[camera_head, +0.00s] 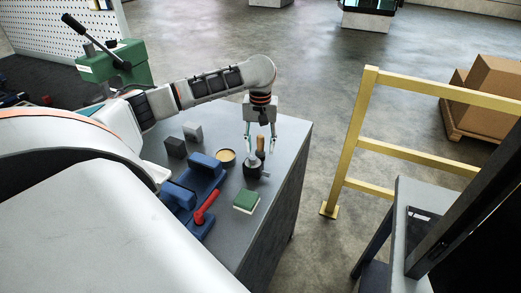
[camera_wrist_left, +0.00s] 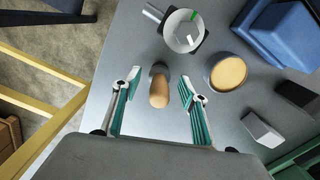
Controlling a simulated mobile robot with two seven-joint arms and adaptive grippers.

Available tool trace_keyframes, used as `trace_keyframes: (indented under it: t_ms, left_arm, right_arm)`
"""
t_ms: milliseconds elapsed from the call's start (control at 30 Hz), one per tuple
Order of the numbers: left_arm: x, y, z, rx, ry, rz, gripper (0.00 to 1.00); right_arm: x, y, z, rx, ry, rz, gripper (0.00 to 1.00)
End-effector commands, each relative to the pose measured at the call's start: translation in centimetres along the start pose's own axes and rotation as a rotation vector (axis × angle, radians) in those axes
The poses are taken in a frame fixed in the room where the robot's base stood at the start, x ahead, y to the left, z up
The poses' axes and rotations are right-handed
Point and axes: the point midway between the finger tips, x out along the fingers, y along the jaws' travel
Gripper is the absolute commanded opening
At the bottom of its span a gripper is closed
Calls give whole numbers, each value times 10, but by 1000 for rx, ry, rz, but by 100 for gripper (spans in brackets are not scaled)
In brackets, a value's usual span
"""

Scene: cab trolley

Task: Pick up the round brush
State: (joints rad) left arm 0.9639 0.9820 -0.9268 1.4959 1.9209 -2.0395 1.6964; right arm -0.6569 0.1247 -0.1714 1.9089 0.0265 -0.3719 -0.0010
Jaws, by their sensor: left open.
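The round brush (camera_head: 260,144) stands upright on the grey bench top (camera_head: 222,228), with a tan wooden handle and a dark round base. My left gripper (camera_head: 258,150) is open and points down over the brush. In the left wrist view the brush handle (camera_wrist_left: 159,93) shows end-on between the two spread fingers of the left gripper (camera_wrist_left: 159,84), with a visible gap on each side. The fingers do not appear to touch it. My right gripper is not in view.
A round gauge-like object (camera_wrist_left: 184,31) stands close by the brush. A tan-topped round tin (camera_head: 226,157), a blue vise (camera_head: 203,175) with a red handle (camera_head: 206,206), a green-and-white block (camera_head: 246,201) and two small blocks (camera_head: 192,131) surround it. A yellow railing (camera_head: 355,130) stands beyond the bench edge.

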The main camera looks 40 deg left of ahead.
Motion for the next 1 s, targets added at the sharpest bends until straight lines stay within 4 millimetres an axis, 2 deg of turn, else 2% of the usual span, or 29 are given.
trace_keyframes:
  t_ms: [133,367,400,533,567,1000]
  left_arm:
    - [13,0,0,-1,0,1,43]
    - [15,0,0,0,1,1,43]
    - [14,0,0,-1,1,1,40]
    - [14,0,0,0,1,1,7]
    - [14,0,0,0,1,1,2]
    - [9,0,-1,-1,3,2,2]
  right_arm:
    - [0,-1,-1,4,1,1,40]
    - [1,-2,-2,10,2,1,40]
    - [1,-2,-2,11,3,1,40]
    - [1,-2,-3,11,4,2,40]
    - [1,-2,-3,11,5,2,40]
    - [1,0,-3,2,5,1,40]
